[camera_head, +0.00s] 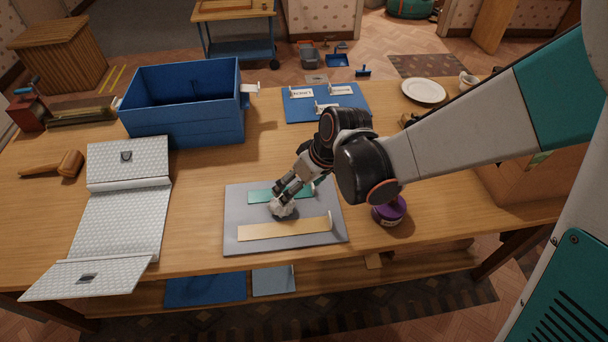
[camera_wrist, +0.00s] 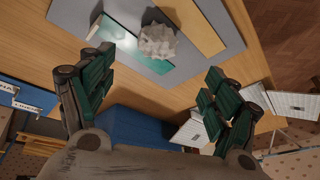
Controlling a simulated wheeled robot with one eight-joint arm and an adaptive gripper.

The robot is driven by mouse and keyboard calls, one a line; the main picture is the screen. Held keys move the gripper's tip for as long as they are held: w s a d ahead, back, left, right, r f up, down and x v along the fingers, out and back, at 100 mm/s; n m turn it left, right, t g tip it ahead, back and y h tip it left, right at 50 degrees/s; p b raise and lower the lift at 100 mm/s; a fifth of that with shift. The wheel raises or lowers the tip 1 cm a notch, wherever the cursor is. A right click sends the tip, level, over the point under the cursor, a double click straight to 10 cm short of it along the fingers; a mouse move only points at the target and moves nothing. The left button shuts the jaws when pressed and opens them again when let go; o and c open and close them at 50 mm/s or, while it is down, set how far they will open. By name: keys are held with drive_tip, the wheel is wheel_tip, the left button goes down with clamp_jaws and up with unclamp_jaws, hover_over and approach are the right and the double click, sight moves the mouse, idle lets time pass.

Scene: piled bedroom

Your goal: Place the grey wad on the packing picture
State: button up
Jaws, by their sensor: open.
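The grey wad (camera_head: 284,207) is a pale crumpled lump on a grey board (camera_head: 235,215), between a green strip (camera_head: 262,195) and a yellow strip (camera_head: 285,229). My gripper (camera_head: 281,190) is open just behind and above the wad. In the wrist view, the wad (camera_wrist: 158,41) lies beyond the spread fingers of my gripper (camera_wrist: 158,68), with nothing held between them. A white dimpled folding sheet (camera_head: 120,215) lies at the left, with small dark pictures (camera_head: 126,156) (camera_head: 88,278) on its end panels. I cannot tell which is the packing picture.
A blue bin (camera_head: 190,125) stands behind the sheet. A blue board with labels (camera_head: 325,102), a white plate (camera_head: 423,90) and a purple-lidded jar (camera_head: 390,211) stand behind or right. A wooden mallet (camera_head: 52,165) lies at the far left. Bare tabletop separates sheet and grey board.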

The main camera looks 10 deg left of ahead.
drive_tip(key=b, duration=0.2)
hover_over(290, 209)
wheel_tip(290, 209, down, 7)
drive_tip(key=shift+b+x, duration=1.4)
drive_tip(key=shift+x, duration=1.25)
drive_tip(key=shift+d, duration=0.15)
drive_tip(key=shift+c, duration=0.6)
drive_tip(key=c, duration=0.8)
drive_tip(key=shift+r, duration=0.1)
